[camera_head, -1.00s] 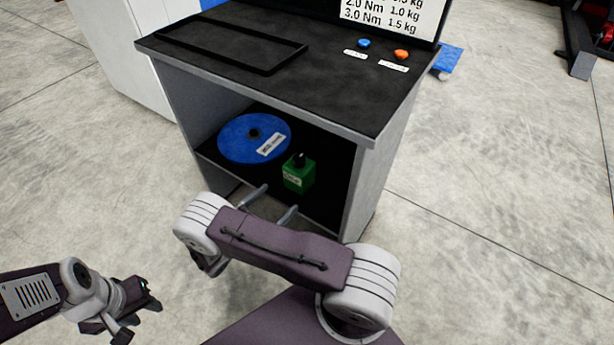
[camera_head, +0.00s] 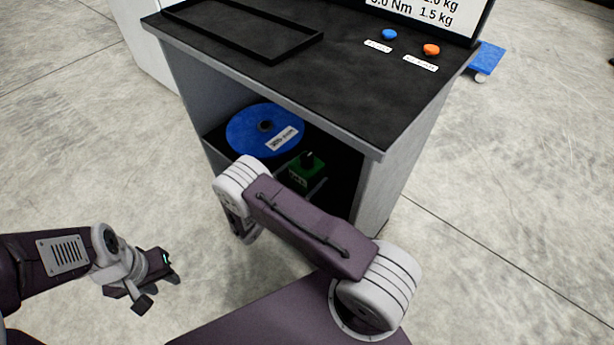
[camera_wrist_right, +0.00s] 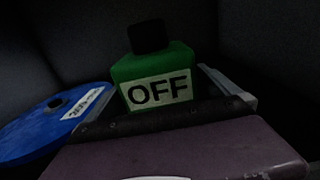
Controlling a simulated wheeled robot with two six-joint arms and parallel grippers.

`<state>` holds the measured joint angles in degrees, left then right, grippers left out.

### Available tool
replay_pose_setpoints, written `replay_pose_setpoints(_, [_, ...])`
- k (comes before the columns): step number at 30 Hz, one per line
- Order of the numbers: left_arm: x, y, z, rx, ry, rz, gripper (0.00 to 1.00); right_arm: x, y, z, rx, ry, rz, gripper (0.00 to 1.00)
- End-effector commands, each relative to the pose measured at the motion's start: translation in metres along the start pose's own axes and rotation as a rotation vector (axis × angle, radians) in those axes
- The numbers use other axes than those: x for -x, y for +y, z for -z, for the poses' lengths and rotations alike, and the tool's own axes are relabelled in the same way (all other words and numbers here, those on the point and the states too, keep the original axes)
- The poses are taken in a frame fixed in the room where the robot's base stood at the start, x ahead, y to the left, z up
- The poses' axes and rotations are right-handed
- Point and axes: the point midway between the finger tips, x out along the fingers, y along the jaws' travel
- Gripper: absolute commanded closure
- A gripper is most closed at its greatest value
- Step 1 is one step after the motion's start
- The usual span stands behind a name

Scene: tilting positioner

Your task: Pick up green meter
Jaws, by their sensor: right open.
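The green meter (camera_head: 309,172), a box with a black knob on top, stands upright on the cabinet's lower shelf. In the right wrist view the meter (camera_wrist_right: 160,65) fills the middle, with a white label reading OFF. My right gripper (camera_wrist_right: 160,85) is open, with one finger on each side of the meter's lower part; contact cannot be made out. In the head view my right arm partly hides that gripper and the meter's lower front. My left gripper (camera_head: 158,282) hangs over the floor, well away from the meter; its jaw opening is unclear.
A blue disc (camera_head: 240,126) with a label lies on the shelf just left of the meter. The worktop (camera_head: 330,70) overhangs the shelf, and a side wall (camera_head: 376,190) bounds it at right. A blue and an orange button sit on top.

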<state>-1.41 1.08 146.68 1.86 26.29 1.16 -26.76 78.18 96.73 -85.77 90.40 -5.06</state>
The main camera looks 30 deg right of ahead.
Motion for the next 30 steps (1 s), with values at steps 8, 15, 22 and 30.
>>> replay_pose_setpoints(8, [-0.016,0.000,-0.002,0.000,0.000,0.000,0.64,-0.034,-0.001,0.000,0.000,0.001,0.001,0.00])
replay_pose_setpoints(15, [-0.015,0.000,-0.002,0.000,0.000,0.000,0.64,-0.033,-0.001,-0.001,0.000,0.001,0.000,0.22])
replay_pose_setpoints(22, [-0.015,0.000,-0.002,0.000,0.000,0.000,0.64,-0.033,0.000,-0.002,0.000,-0.001,0.000,0.82])
replay_pose_setpoints(30, [-0.011,0.000,-0.001,0.000,0.000,0.000,0.64,-0.033,0.000,-0.006,-0.001,0.000,0.000,0.82])
